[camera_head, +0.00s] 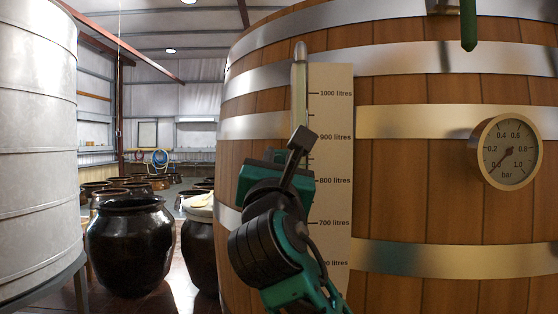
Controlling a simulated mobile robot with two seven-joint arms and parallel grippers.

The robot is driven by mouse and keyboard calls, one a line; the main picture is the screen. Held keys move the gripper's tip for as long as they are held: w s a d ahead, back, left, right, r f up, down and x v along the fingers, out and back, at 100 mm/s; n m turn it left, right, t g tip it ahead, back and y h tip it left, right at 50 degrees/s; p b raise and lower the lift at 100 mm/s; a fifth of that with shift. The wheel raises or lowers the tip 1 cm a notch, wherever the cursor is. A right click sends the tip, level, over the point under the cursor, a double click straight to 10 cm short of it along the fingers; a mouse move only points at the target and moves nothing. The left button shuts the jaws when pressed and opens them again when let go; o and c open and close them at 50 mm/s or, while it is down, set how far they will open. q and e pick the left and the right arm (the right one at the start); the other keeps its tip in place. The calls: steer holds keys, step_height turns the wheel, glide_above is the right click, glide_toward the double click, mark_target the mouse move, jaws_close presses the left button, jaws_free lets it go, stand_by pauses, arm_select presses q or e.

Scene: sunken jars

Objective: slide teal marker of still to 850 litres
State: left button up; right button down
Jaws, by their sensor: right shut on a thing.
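The wooden still (400,190) with metal bands fills the right half of the head view. A pale upright scale (334,120) on its front reads from 1000 litres at the top down past 700 litres. A clear sight tube (299,85) runs along the scale's left edge. The teal marker is hidden behind the gripper or cannot be told from my arm's teal parts. My left gripper is not in view.
A round pressure gauge (510,152) sticks out of the still at the right. A green handle (468,25) hangs at the top right. A pale metal tank (38,150) stands at the far left. Dark jars (131,245) stand on the floor between tank and still.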

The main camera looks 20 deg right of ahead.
steer(key=c, duration=1)
jaws_free()
steer(key=shift+o, duration=0.2)
steer(key=shift+s, duration=0.1)
steer(key=b+v, duration=0.1)
steer(key=v, duration=1.1)
steer(key=shift+s, duration=0.3)
steer(key=shift+a+f, duration=0.1)
steer(key=shift+f, duration=0.1)
